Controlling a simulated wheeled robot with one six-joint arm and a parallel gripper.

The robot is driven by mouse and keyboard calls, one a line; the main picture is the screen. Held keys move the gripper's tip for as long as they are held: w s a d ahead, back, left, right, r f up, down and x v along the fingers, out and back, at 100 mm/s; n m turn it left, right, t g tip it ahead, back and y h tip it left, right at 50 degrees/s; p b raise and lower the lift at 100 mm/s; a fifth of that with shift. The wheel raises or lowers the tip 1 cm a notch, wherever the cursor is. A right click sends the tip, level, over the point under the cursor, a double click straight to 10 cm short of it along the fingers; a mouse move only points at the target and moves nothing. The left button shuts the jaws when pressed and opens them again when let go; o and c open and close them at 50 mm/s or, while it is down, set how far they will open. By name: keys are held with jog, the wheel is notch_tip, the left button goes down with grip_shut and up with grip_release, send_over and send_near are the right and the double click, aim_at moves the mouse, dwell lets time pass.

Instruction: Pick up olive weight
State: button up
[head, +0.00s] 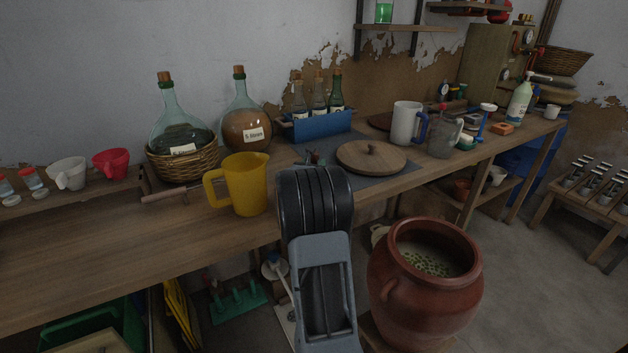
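A round brown wooden disc with a small knob (371,156), which looks like the olive weight, lies flat on a dark mat on the workbench. It is to the right of my arm's black ribbed section and fully visible. A large red-brown clay pot (424,290) with green olives inside (425,262) stands below the bench front, to the right of my arm. My arm rises from the bottom centre and hides part of the bench edge and mat. My gripper is not seen; it seems hidden behind my arm.
A yellow jug (240,185) stands left of my arm. Behind are two demijohns (181,125) (245,124) and a blue bottle carrier (322,124). A white mug (406,124) and a glass jug (443,137) stand right of the disc. The bench's front left is clear.

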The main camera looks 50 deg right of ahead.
grip_shut()
jog(key=shift+r, duration=0.1)
dwell(1.0)
jog(key=shift+r, duration=0.25)
